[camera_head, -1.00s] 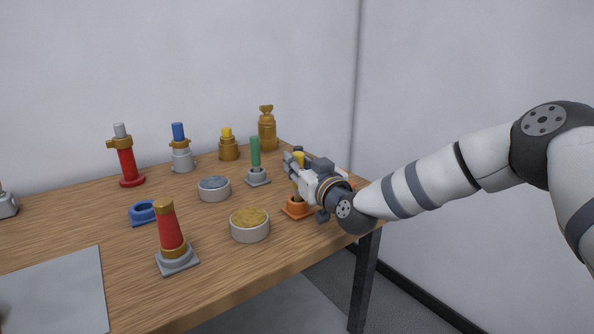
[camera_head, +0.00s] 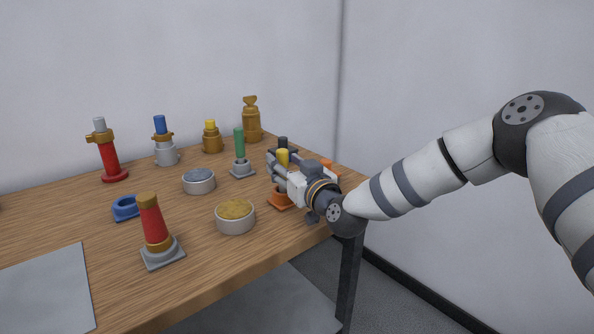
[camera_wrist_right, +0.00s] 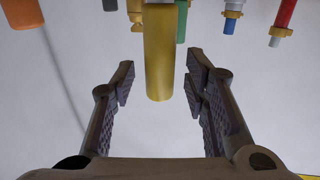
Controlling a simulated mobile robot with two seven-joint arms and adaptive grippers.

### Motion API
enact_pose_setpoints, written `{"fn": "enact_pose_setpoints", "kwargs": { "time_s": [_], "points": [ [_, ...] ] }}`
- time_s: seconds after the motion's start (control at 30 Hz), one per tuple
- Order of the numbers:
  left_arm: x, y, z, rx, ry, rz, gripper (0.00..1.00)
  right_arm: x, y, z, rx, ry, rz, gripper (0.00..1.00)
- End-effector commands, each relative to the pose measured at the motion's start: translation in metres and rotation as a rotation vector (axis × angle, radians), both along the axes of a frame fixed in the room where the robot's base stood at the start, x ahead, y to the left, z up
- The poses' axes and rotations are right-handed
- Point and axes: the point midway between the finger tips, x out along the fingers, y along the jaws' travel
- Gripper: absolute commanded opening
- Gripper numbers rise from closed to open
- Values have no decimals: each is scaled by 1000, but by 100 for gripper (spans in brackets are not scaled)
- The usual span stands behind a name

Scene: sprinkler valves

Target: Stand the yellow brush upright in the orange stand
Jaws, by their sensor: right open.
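The yellow brush (camera_head: 283,157) stands upright at the right side of the table, its lower part partly hidden by my gripper. The orange stand (camera_head: 280,201) is directly under it, and the brush appears to be in it. My right gripper (camera_head: 283,165) is around the brush with its fingers spread. In the right wrist view the yellow handle (camera_wrist_right: 159,55) hangs between the two open fingers (camera_wrist_right: 160,85), with a gap on each side. My left gripper is not in view.
Several other brushes stand nearby, including a green one (camera_head: 239,143) and a red one (camera_head: 152,222). Tins (camera_head: 235,224) and (camera_head: 198,187) and an empty blue stand (camera_head: 125,212) are to the left. An orange thing (camera_head: 326,164) shows behind my gripper. A grey sheet (camera_head: 45,290) lies front left.

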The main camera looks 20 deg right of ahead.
Motion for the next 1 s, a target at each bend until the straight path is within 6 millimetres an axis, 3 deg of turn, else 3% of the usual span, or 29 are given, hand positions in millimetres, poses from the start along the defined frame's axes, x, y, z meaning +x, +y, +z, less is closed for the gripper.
{"fn": "enact_pose_setpoints", "kwargs": {
  "time_s": [0.03,0.2,0.4,1.0],
  "points": [
    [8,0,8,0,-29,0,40,-13,-1,14,2,-14,1,41],
    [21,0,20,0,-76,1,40,-58,-8,15,2,-18,1,41],
    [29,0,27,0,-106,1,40,-93,-13,10,1,-13,0,41],
    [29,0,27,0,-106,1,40,-100,-15,4,1,-6,-1,41]
  ]
}}
